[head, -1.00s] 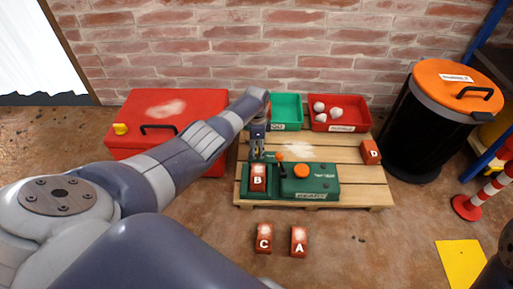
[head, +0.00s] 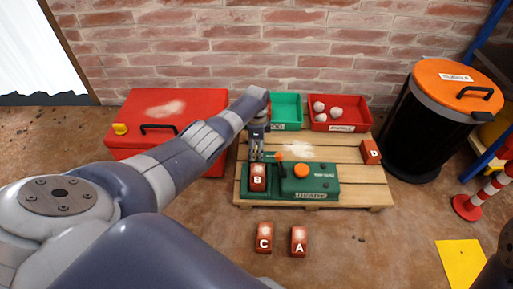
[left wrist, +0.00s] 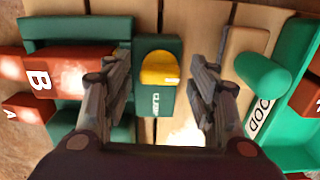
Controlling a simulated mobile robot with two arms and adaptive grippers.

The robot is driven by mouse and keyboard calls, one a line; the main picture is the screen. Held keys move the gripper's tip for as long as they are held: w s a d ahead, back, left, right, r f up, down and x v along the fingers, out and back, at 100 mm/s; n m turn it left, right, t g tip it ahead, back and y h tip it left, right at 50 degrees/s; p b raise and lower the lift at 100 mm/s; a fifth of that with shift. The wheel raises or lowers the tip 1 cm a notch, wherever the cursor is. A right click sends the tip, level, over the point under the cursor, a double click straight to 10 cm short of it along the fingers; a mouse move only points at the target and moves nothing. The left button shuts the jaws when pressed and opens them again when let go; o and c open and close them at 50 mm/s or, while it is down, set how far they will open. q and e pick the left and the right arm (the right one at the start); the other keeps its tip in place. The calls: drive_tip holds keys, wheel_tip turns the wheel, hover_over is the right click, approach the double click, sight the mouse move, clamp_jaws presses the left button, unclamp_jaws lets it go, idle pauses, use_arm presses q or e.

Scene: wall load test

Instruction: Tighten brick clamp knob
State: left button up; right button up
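Brick B (head: 258,178) sits in the green test fixture (head: 318,188) on the pallet; it also shows at the left of the left wrist view (left wrist: 62,72). The yellow clamp knob (left wrist: 159,68) stands on a small green block (left wrist: 156,101) with a label that seems to read CLAMP. My left gripper (head: 255,156) is just behind brick B, over the fixture. In the left wrist view its two fingers (left wrist: 160,85) are apart, one on each side of the knob, with visible gaps. The knob is hidden by the gripper in the head view. My right gripper is not seen.
A green bin (head: 286,98) and a red bin (head: 348,125) with pale lumps stand at the pallet's back. Brick D (head: 370,152) is on its right edge. Bricks C (head: 264,238) and A (head: 299,242) are on the floor in front.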

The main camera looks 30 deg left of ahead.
use_arm(q)
drive_tip(key=shift+r, duration=0.1)
wheel_tip(320, 180, up, 12)
idle(0.8)
idle(0.4)
